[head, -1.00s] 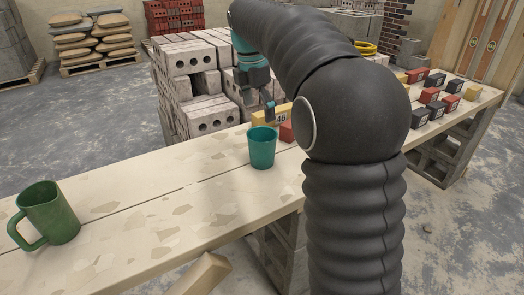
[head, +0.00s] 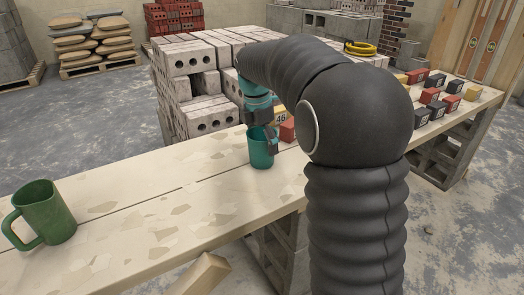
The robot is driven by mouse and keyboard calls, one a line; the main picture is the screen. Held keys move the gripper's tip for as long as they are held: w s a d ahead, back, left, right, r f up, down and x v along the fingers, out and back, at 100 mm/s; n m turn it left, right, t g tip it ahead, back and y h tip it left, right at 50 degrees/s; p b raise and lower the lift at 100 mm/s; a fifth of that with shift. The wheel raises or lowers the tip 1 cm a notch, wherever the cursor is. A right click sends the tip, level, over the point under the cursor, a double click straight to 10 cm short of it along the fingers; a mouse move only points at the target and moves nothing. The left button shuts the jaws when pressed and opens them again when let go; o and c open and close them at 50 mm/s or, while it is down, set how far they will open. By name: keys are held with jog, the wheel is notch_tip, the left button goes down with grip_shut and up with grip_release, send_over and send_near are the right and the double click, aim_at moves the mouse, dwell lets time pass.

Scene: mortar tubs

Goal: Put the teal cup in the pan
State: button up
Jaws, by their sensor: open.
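The teal cup (head: 262,154) stands upright on the pale plank bench top, left of my arm. My gripper (head: 270,133) is open and low at the cup's rim, with its fingers overlapping the cup in the picture. I cannot tell whether a finger is inside the cup or touching it. No pan shows; my arm hides part of the bench.
A green mug (head: 45,213) stands at the left of the bench top (head: 150,200). Red and yellow numbered blocks sit just right of the cup. Several more blocks (head: 437,100) lie at the bench's right end. Stacked bricks (head: 200,90) stand behind. The bench between mug and cup is clear.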

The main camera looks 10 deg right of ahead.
jog(key=c, duration=1.2)
jog(key=shift+c, duration=0.2)
jog(key=shift+r, duration=0.25)
jog(key=shift+r, duration=1.1)
jog(key=s+d+r, duration=0.8)
jog(key=shift+d+r, duration=0.15)
jog(key=shift+d, duration=0.05)
dwell(1.3)
